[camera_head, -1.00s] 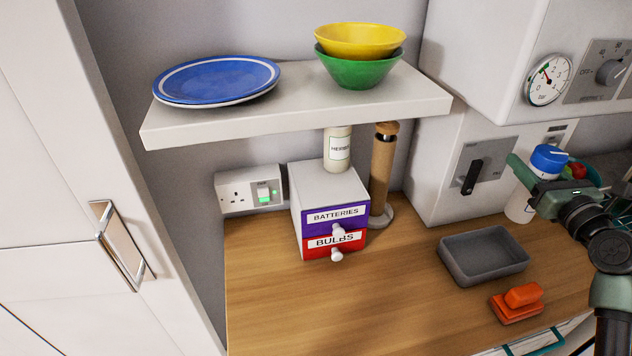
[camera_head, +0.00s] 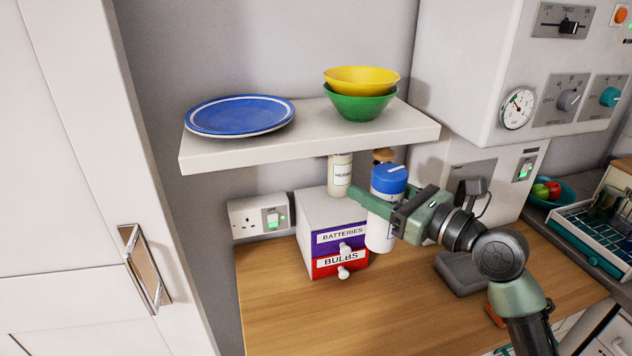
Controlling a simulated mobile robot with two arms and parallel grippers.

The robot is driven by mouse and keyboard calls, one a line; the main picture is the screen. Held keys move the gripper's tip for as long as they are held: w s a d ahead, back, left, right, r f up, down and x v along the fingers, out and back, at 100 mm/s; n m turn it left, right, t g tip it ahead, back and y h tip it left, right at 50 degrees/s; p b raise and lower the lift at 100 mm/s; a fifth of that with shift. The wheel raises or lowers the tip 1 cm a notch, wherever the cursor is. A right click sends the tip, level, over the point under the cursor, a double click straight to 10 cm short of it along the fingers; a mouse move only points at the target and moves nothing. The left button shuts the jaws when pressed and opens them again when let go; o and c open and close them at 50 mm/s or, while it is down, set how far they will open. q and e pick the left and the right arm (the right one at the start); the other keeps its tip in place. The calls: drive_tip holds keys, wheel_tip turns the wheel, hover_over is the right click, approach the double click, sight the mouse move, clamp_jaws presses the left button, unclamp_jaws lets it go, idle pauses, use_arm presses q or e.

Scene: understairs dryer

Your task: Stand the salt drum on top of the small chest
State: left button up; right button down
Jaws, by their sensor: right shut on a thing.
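The salt drum, a white cylinder with a blue lid (camera_head: 388,180), is held upright in my right gripper (camera_head: 378,205), which is shut around its upper body. It hangs just right of and in front of the small chest (camera_head: 318,208), apart from its top as far as I can see. The chest is white with a purple BATTERIES drawer and a red BULBS drawer. A pale labelled jar (camera_head: 340,174) stands at the back of its top, partly under the shelf. My left gripper is not in view.
A white shelf (camera_head: 310,142) overhangs the chest and carries a blue plate (camera_head: 240,115) and a green bowl (camera_head: 360,105) with a yellow one. A socket (camera_head: 259,216) is left of the chest. A grey tray (camera_head: 462,272) sits on the worktop. The worktop before the chest is clear.

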drive_tip(key=f+p+x, duration=0.1)
drive_tip(key=p+x, duration=0.1)
drive_tip(key=x, duration=1.3)
drive_tip(key=shift+w+f, duration=0.2)
drive_tip(key=shift+f, duration=0.05)
drive_tip(key=shift+f, duration=0.2)
drive_tip(key=c, duration=0.6)
unclamp_jaws()
drive_tip(key=shift+a, duration=0.1)
